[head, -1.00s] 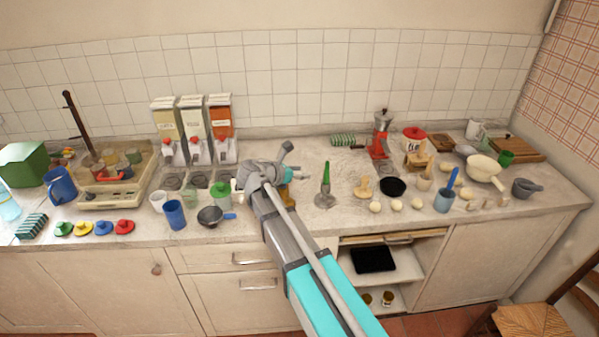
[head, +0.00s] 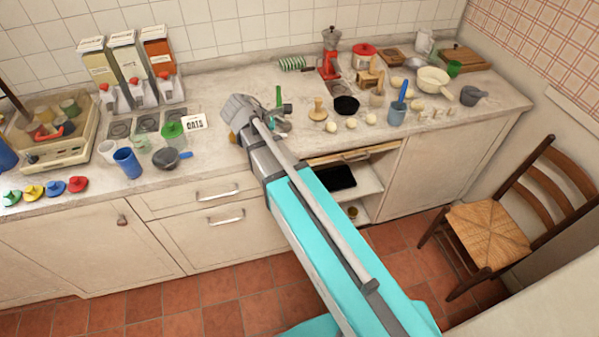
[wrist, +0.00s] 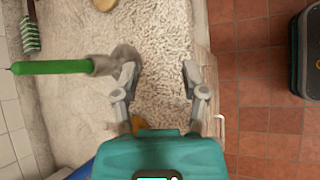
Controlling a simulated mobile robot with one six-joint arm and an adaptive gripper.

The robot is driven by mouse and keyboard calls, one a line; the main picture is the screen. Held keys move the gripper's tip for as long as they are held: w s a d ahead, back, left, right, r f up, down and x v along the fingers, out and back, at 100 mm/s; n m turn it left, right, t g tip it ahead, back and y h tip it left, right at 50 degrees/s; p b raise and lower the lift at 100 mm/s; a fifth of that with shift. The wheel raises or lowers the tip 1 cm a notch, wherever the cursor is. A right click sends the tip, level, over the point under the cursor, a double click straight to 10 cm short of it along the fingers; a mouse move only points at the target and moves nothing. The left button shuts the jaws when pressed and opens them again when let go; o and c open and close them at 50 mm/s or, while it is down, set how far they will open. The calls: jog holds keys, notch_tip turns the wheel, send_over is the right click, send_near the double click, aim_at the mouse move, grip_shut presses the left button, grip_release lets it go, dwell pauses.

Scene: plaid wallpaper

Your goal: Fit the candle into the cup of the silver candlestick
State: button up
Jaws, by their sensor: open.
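The green candle (wrist: 50,67) stands in the cup of the grey-silver candlestick (wrist: 104,65) in the wrist view, its lower end inside the cup. The candlestick's round foot is partly beside my left finger; I cannot tell if they touch. My gripper (wrist: 160,78) is open, with nothing between its fingers but worktop. In the head view, the upper part of the candle (head: 279,96) rises upright behind my gripper (head: 279,122), which hides most of the candlestick.
A yellowish object (wrist: 138,124) lies below my gripper, mostly hidden. A green-striped item (head: 292,64) lies farther back. A white OATS card (head: 193,122) is left.

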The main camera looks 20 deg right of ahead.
jog(key=s+d+f+m+g+y, duration=0.1)
jog(key=s+f+m+y, duration=0.1)
jog(key=s+m+y, duration=0.2)
jog(key=s+d+f+m+g+y, duration=0.1)
jog(key=s+f+m+g+y, duration=0.1)
jog(key=s+m, duration=0.9)
jog(key=shift+s+f+m+y, duration=0.25)
jog(key=shift+f+y, duration=0.4)
jog(key=shift+y, duration=0.45)
